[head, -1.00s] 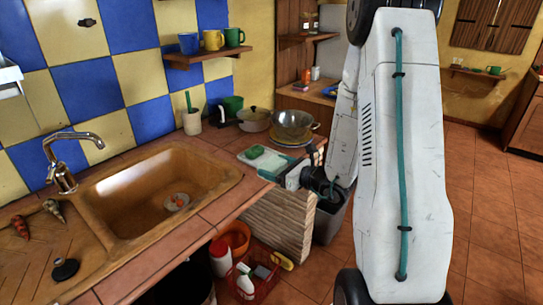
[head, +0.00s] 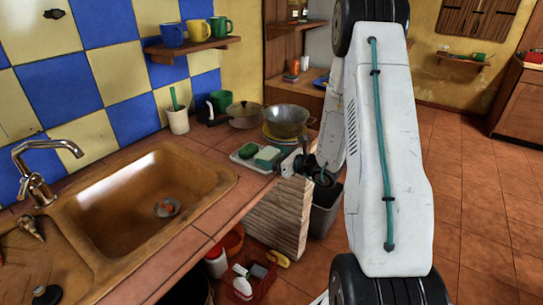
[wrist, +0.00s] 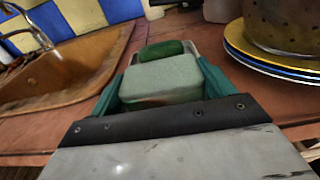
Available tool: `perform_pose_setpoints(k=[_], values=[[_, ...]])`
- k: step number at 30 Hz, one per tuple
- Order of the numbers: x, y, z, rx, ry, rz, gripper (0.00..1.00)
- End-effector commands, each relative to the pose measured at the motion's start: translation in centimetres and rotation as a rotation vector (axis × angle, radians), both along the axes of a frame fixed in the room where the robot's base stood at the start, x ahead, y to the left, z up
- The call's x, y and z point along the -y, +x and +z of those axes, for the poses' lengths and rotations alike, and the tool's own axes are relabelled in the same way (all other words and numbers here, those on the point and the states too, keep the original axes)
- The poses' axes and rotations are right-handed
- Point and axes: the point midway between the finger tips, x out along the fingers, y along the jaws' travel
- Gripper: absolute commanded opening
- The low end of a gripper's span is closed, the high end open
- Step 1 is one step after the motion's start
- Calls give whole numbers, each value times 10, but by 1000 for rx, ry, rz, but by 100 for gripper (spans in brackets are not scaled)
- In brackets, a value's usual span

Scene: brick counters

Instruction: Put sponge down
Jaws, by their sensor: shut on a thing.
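A pale green sponge (wrist: 160,78) sits between the teal fingers of my gripper (wrist: 160,88) in the wrist view. In the head view the sponge (head: 267,156) is over the front right part of a light tray (head: 239,160) on the counter. My gripper (head: 277,160) reaches in from the right, shut on the sponge. A darker green piece (head: 248,148) lies on the tray behind it, and it also shows in the wrist view (wrist: 163,50). I cannot tell whether the held sponge touches the tray.
A metal colander (head: 287,120) on stacked plates (head: 283,140) stands behind and right of the tray. A lidded pot (head: 243,113) and a cream utensil cup (head: 178,122) stand along the wall. The sink (head: 135,205) is left. Bare tiled counter lies between sink and tray.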

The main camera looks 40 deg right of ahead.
Motion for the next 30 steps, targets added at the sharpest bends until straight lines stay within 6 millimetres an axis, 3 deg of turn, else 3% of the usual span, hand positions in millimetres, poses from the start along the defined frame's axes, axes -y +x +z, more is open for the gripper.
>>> perform_pose_setpoints(k=[10,11,13,22,30], values=[[1,0,-3,1,-1,-2,56],[1,0,-3,1,-1,-2,84],[1,0,-3,2,-2,-2,100],[1,0,1,3,-2,-2,100],[19,-45,6,2,-1,-8,100]])
